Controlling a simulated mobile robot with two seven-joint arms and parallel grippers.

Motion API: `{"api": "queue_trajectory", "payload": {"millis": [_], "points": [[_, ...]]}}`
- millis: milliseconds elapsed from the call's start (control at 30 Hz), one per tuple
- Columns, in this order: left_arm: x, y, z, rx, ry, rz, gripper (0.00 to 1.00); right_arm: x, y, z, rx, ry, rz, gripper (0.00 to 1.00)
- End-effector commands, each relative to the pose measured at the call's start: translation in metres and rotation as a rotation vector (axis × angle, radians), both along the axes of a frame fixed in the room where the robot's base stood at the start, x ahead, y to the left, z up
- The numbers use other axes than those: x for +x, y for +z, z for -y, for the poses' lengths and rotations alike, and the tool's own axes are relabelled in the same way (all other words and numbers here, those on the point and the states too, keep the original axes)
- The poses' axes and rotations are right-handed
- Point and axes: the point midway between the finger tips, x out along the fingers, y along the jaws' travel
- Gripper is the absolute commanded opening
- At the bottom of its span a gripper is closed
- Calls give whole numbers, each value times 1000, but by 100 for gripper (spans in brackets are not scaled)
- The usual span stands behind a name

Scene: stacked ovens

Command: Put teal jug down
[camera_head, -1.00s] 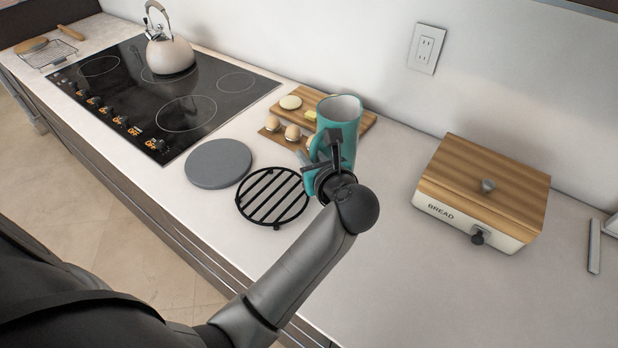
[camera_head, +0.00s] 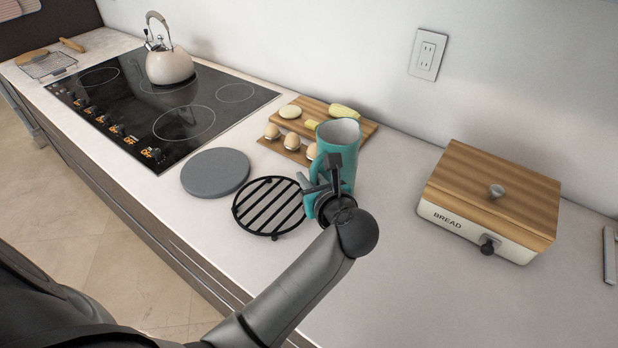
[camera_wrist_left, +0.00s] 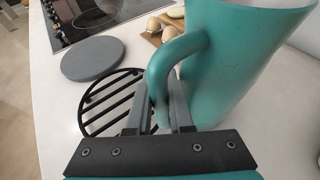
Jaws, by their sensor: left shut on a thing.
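The teal jug (camera_head: 345,160) is upright over the pale counter, just right of the black trivet. I cannot tell whether its base touches the counter. My left gripper (camera_head: 322,184) is at the jug's near side, shut on its handle. In the left wrist view the fingers (camera_wrist_left: 160,108) close around the lower part of the handle (camera_wrist_left: 163,75), and the jug's body (camera_wrist_left: 235,60) stands just beyond to the right. My right gripper is not in view.
A black trivet (camera_head: 269,207) and a grey round slab (camera_head: 215,172) lie to the left. Behind are an egg holder (camera_head: 270,145) and a cutting board (camera_head: 362,131) with food. A kettle (camera_head: 170,66) stands on the cooktop (camera_head: 120,95). A bread box (camera_head: 455,222) is at right, with clear counter (camera_head: 400,190) between.

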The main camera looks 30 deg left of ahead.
Motion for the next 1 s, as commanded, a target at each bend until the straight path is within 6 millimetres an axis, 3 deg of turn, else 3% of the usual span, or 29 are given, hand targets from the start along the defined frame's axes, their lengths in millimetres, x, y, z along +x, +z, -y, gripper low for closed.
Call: {"api": "queue_trajectory", "payload": {"millis": [33, 67, 333, 667, 1000], "points": [[1, -1, 0, 0, 0, 6, 0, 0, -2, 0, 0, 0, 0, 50], [0, -4, 0, -1, 1, -2, 21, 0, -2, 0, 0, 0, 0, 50], [0, -2, 0, 0, 0, -1, 49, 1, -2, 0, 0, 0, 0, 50], [0, 1, 1, 0, -3, -1, 49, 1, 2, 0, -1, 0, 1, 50], [-35, 20, 37, -5, 0, -2, 49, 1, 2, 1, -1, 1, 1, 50]]}}
